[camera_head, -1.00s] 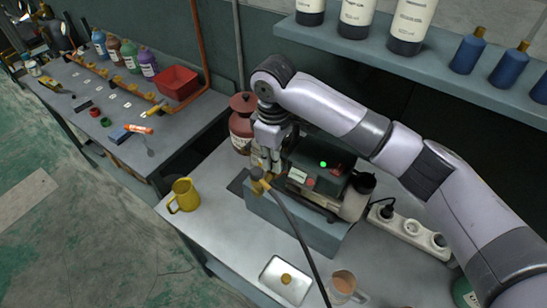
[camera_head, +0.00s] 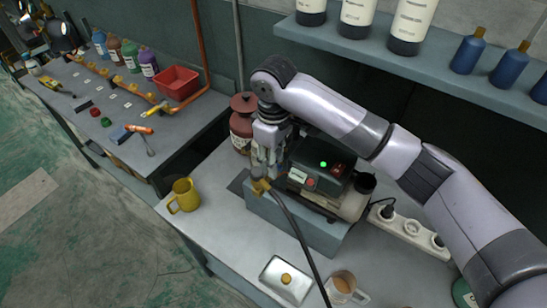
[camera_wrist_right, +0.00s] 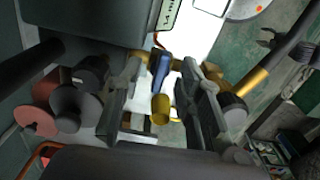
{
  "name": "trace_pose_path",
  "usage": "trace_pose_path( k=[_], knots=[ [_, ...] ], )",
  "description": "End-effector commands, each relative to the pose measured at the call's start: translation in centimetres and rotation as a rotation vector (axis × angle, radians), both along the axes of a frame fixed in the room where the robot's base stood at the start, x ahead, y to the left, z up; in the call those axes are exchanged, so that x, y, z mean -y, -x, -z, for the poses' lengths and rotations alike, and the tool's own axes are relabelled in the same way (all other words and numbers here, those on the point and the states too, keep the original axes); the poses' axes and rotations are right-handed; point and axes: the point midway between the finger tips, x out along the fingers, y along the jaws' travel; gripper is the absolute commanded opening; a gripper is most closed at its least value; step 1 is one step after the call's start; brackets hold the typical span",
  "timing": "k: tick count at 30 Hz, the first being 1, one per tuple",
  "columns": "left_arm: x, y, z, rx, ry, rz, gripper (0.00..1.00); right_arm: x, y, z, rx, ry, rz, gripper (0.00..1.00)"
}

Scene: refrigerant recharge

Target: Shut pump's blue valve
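The dark pump (camera_head: 318,172) stands on a grey block on the workbench, with a green light lit on its top. The blue valve (camera_wrist_right: 161,70) shows in the right wrist view as a small blue handle by a brass fitting (camera_wrist_right: 160,108). My right gripper (camera_head: 264,172) is over the pump's left end, by the brass hose fitting (camera_head: 260,187). In the wrist view its two fingers (camera_wrist_right: 162,98) are apart, one on each side of the blue handle, with gaps visible. The blue handle cannot be made out in the head view. My left gripper is not in view.
A black hose (camera_head: 297,232) runs from the brass fitting towards the front. A yellow mug (camera_head: 184,195), a metal tray (camera_head: 276,286) and a glass cup (camera_head: 342,287) stand on the bench. A red-brown bottle (camera_head: 241,128) is behind the gripper. A power strip (camera_head: 408,226) lies right.

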Motion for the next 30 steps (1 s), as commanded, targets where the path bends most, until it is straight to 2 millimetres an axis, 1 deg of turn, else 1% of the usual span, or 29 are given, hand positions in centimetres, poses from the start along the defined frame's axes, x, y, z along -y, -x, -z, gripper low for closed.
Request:
trace_pose_path(
  k=[7, 10, 30],
  knots=[
    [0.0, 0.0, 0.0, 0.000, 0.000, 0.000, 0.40, 0.0, 0.0, 0.0, 0.000, 0.000, 0.000, 0.33],
    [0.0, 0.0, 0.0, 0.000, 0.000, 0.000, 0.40, 0.0, 0.0, -0.4, 0.001, -0.001, 0.000, 0.33],
    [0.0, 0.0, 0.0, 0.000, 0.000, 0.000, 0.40, 0.0, 0.0, -7.1, 0.002, -0.001, 0.000, 0.33]
  ],
)
